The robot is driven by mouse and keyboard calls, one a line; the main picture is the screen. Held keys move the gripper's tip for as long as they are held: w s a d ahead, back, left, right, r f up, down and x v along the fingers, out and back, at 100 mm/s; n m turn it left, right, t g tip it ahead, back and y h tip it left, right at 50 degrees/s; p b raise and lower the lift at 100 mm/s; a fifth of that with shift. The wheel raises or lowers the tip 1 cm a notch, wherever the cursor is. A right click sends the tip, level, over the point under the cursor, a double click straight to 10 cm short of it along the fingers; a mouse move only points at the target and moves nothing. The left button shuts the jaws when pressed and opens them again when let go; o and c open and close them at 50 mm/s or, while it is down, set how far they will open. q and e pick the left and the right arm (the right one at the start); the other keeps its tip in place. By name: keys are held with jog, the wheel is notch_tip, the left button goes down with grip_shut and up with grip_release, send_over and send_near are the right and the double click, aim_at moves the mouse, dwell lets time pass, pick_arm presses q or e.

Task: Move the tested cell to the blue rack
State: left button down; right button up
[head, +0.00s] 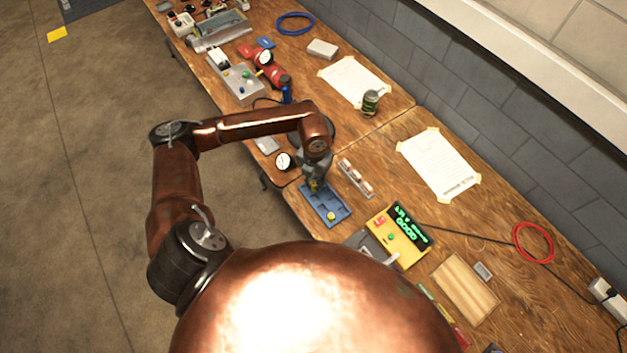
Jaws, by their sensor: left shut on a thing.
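The blue rack (338,206) lies on the wooden workbench near its front edge, at the middle of the view. My left gripper (314,182) points down over the rack's far left end. It is shut on a small cell, of which only a yellowish bit shows at the fingertips; the fingers hide the rest. I cannot tell whether the cell touches the rack. Another yellow-topped piece (331,216) sits in the rack's near end. A yellow tester (411,256) with a lit green display stands to the right of the rack. My right gripper is out of view.
A pale narrow rack (356,178) with reddish pieces lies just behind the blue rack. A wooden board (465,288), a red cable coil (533,243) and a taped paper sheet (440,164) lie to the right. A green can (370,103) stands farther back.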

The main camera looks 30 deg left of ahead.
pick_arm(q)
jog(key=shift+f, duration=0.25)
jog(key=shift+f+b, duration=2.05)
jog(key=shift+f, duration=1.05)
jog(key=shift+f+b, duration=0.3)
jog(key=shift+f, duration=0.2)
jog(key=shift+f+b, duration=0.3)
jog(key=shift+f, duration=0.2)
jog(key=c, duration=1.8)
grip_release()
jog(key=shift+o, duration=0.2)
jog(key=shift+r, duration=0.1)
